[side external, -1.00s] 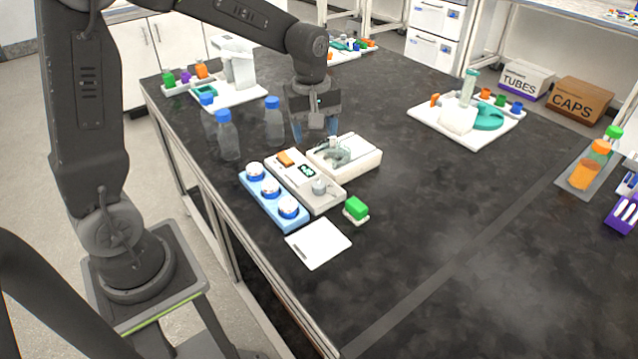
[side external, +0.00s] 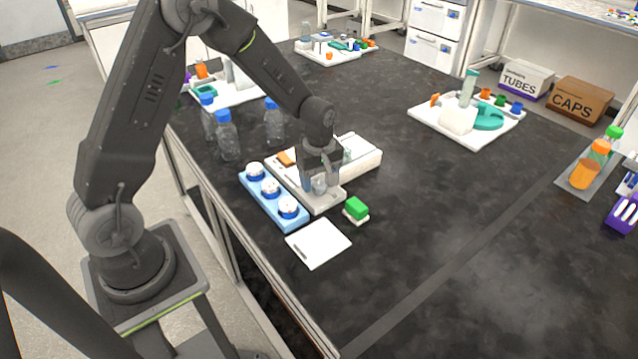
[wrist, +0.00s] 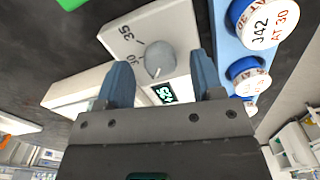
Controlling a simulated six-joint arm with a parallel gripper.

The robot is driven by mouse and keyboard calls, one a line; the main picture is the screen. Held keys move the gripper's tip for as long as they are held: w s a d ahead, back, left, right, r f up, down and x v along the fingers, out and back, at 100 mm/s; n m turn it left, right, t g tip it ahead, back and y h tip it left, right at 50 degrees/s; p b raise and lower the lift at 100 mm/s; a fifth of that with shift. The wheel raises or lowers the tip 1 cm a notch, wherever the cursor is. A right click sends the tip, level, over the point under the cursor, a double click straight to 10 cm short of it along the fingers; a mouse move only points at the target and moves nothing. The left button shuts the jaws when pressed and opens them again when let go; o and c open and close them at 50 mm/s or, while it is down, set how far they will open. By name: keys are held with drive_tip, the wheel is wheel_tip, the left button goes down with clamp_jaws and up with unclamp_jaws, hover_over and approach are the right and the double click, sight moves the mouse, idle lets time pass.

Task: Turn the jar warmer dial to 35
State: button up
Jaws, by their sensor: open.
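The jar warmer (side external: 331,201) is a pale box with a lit display (wrist: 163,94) and a round grey dial (wrist: 158,58). Numbers including 30 and 35 are printed on the warmer around the dial; I cannot read the display or the dial's setting surely. My gripper (side external: 318,184) is low over the dial end of the warmer. In the wrist view my gripper (wrist: 161,78) is open, its two blue fingers apart, with the dial just ahead between their lines. Contact with the dial cannot be told. In the side view my gripper partly hides the dial and display.
A blue rack (side external: 246,186) with three white-and-blue-lidded jars stands beside the warmer; one lid reads "J42 AT 30". A white device (side external: 368,165) lies behind it. A green-topped block (side external: 356,208) and a white plate (side external: 318,243) sit in front. Clear bottles (side external: 228,138) stand left.

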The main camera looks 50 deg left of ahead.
drive_tip(key=shift+f, duration=0.85)
drive_tip(key=shift+c, duration=0.2)
drive_tip(key=c, duration=0.9)
